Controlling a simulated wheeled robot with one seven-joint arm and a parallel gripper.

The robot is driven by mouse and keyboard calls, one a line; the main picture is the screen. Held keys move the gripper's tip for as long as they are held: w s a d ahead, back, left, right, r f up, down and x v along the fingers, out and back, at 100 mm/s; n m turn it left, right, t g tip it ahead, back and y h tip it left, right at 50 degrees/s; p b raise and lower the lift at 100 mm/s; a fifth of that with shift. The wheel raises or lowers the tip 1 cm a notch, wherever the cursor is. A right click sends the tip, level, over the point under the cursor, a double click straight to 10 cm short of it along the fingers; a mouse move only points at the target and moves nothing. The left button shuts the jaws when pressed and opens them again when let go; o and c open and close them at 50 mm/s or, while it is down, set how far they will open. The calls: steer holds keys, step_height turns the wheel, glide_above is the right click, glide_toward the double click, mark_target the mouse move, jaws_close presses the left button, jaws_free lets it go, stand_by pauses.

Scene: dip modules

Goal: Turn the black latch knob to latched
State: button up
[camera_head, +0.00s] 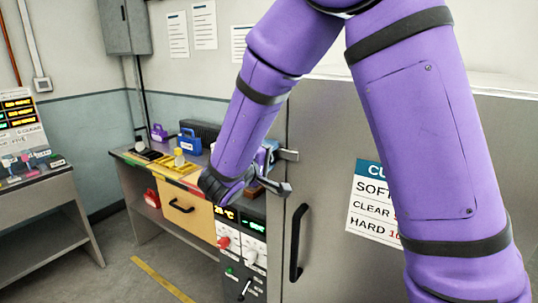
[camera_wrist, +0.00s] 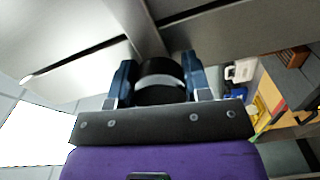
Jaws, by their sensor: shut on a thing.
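The black latch knob (camera_wrist: 160,92) shows in the wrist view as a short dark cylinder with a pale grey band across it. My gripper (camera_wrist: 160,72) has its two dark blue fingers on either side of the knob and is shut on it. Behind the knob are grey metal surfaces and a broad grey bar. In the head view, my purple arm hides the knob and most of the gripper. A metal latch piece (camera_head: 289,155) sticks out at the left edge of the large grey cabinet (camera_head: 330,125). The knob's turned position cannot be told.
The cabinet has a black vertical handle (camera_head: 296,243) and a printed sign (camera_head: 371,205). Left of it stands a control panel (camera_head: 243,258) with knobs and displays. A workbench (camera_head: 150,176) holds blue and purple padlock-like items. Open floor lies between the benches.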

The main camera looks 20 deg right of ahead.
steer(key=shift+f, duration=0.1)
stand_by(0.3)
steer(key=o, duration=1.3)
steer(key=shift+c, duration=0.2)
steer(key=v, duration=1.1)
